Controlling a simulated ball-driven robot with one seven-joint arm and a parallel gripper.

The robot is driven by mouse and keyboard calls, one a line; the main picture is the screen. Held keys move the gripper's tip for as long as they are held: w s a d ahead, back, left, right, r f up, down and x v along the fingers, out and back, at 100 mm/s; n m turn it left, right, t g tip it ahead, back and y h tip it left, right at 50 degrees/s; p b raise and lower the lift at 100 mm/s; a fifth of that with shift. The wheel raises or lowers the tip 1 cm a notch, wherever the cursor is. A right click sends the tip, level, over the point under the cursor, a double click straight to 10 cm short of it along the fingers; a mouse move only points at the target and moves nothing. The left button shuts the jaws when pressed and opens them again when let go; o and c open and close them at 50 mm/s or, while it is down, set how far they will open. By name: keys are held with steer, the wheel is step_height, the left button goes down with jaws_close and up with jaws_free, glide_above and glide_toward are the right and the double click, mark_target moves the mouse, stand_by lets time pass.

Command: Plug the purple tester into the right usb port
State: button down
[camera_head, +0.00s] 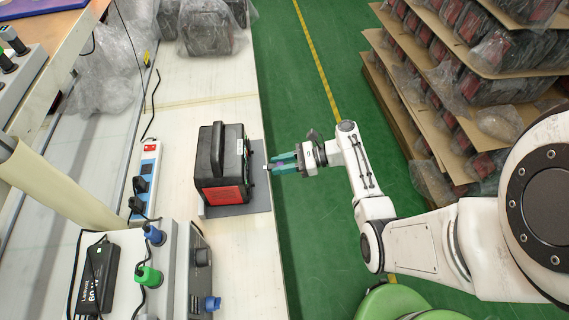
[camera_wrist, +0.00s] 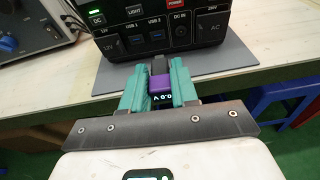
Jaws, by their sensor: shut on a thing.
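My gripper (camera_head: 283,163) has teal fingers and is shut on the purple tester (camera_wrist: 161,84), which shows a small lit display. In the wrist view the gripper (camera_wrist: 159,82) is in front of the black power station (camera_wrist: 150,14), with a gap between them. The two USB ports sit side by side on the station's front; the right USB port (camera_wrist: 157,36) is labelled USB 2, and the left USB port (camera_wrist: 132,39) USB 1. In the head view the power station (camera_head: 219,160) stands near the bench edge, its front facing my gripper. The tester is barely visible there.
The power station stands on a grey mat (camera_head: 236,209) on the pale bench (camera_head: 245,255). A white power strip (camera_head: 145,175) and an instrument with coloured plugs (camera_head: 197,272) lie to its left. Shelves of wrapped units (camera_head: 470,75) stand at right. Green floor lies between.

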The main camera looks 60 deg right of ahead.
mark_target(268, 166)
steer(key=shift+r+b+x, duration=0.15)
steer(key=shift+r+x, duration=0.05)
steer(key=shift+x, duration=0.7)
steer(key=shift+r+b+x, duration=0.15)
steer(key=shift+r+x, duration=0.1)
steer(key=shift+x, duration=0.65)
steer(key=shift+w, duration=0.1)
steer(key=shift+a+r+p, duration=0.1)
steer(key=shift+r+p, duration=0.15)
steer(key=shift+p, duration=0.45)
steer(key=shift+w+a, duration=0.45)
steer(key=shift+w, duration=0.2)
stand_by(0.6)
steer(key=c, duration=0.8)
jaws_free()
steer(key=shift+d, duration=0.1)
steer(key=v, duration=1)
steer(key=shift+s+d+r, duration=0.1)
steer(key=shift+s, duration=0.2)
steer(key=shift+b, duration=0.3)
